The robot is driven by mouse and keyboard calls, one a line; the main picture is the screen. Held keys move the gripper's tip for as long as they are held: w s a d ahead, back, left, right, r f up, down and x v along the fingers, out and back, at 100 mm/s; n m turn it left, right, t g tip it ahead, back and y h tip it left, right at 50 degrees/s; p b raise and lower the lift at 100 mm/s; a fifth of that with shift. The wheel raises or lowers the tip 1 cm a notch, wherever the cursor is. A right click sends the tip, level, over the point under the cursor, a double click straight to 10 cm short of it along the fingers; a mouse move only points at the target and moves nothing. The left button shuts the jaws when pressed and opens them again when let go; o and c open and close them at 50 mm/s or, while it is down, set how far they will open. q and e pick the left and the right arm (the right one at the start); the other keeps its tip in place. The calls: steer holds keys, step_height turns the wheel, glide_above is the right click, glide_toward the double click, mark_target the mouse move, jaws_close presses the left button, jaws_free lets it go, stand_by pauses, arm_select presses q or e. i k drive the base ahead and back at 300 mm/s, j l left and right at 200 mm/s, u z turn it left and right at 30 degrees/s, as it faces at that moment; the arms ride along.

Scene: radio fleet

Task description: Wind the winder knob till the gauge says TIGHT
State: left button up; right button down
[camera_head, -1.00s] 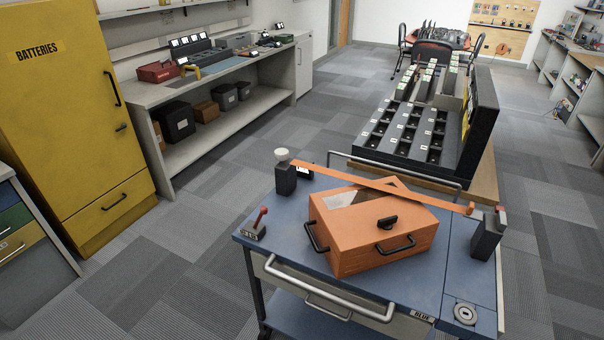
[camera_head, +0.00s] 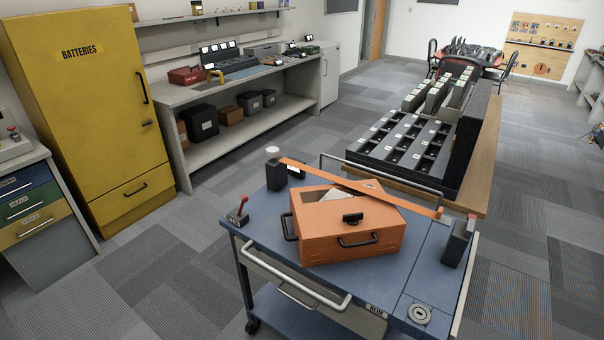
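An orange case (camera_head: 345,228) with dark handles and a black latch sits on the blue top of a cart (camera_head: 250,232). An orange strap (camera_head: 345,180) runs over the case from a dark post at the back left to a dark post (camera_head: 457,245) with a red piece at the right. The left post carries a pale round knob (camera_head: 272,150), which looks like the winder knob. A small dark box with a white face (camera_head: 297,169), possibly the gauge, stands beside it; its reading is too small to tell. Neither gripper is in view.
A small red lever (camera_head: 240,208) stands on the cart's left corner. A yellow batteries cabinet (camera_head: 90,110) and a workbench (camera_head: 185,94) line the left. A table with black slotted racks (camera_head: 405,145) stands close behind the cart. Carpet left of the cart is clear.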

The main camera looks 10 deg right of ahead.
mark_target(271, 152)
steer(key=k+l, duration=0.15)
steer(key=l, duration=0.15)
steer(key=k+l, duration=0.2)
steer(key=k+l+z, duration=0.1)
steer(key=l, duration=0.25)
steer(key=j+z, duration=0.1)
steer(key=z, duration=0.25)
steer(key=i+j+z, duration=0.1)
steer(key=z, duration=0.2)
steer(key=j+z, duration=0.15)
steer(key=z, duration=0.2)
steer(key=j+z, duration=0.25)
steer(key=j, duration=0.15)
steer(key=j+z, duration=0.25)
steer(key=j, duration=0.2)
steer(key=j+z, duration=0.1)
steer(key=j, duration=0.45)
steer(key=j+z, duration=0.15)
steer(key=j, duration=0.45)
steer(key=k+j+z, duration=0.1)
steer(key=j, duration=0.45)
